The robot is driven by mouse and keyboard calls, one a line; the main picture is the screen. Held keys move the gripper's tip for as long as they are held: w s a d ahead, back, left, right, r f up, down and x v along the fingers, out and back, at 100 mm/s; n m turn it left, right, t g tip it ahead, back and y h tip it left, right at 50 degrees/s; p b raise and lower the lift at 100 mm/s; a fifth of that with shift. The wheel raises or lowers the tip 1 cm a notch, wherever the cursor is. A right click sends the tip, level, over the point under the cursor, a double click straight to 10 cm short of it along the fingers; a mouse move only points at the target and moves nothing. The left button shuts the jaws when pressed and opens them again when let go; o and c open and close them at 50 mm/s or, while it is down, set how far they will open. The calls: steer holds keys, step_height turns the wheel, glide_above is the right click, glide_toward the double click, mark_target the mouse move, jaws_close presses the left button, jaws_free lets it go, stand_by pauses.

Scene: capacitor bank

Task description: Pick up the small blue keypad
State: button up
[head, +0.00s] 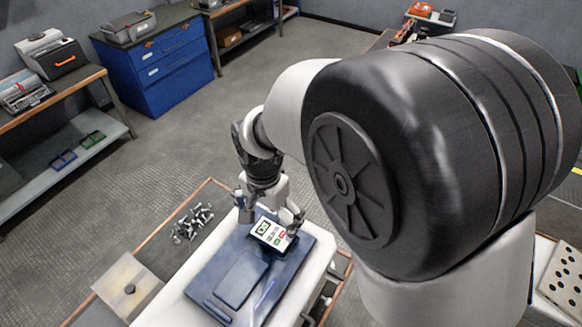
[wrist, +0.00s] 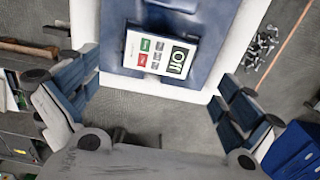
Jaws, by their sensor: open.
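The small keypad (head: 272,232) has a white face with a screen and green, red and grey buttons, and dark blue sides. It rests at the far end of a dark blue panel (head: 235,275) on a white table. My gripper (head: 268,212) is close to the keypad in the head view, with a finger toward either side. In the wrist view, the keypad (wrist: 157,55) lies beyond and between the widely spread fingers of my gripper (wrist: 160,85). The gripper is open and empty. I cannot tell its exact height above the keypad.
Several loose bolts (head: 192,222) lie left of the white table, near a pale board with a dark knob (head: 128,290). A blue drawer cabinet (head: 160,65) and a workbench (head: 60,90) stand farther back. The grey floor between is clear.

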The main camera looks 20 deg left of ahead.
mark_target(272, 234)
steer(key=f, duration=0.5)
steer(key=f+b, duration=0.1)
steer(key=f, duration=0.1)
steer(key=shift+w+d+f, duration=0.1)
steer(key=shift+w+f, duration=0.15)
steer(key=shift+f, duration=0.05)
steer(key=c, duration=0.9)
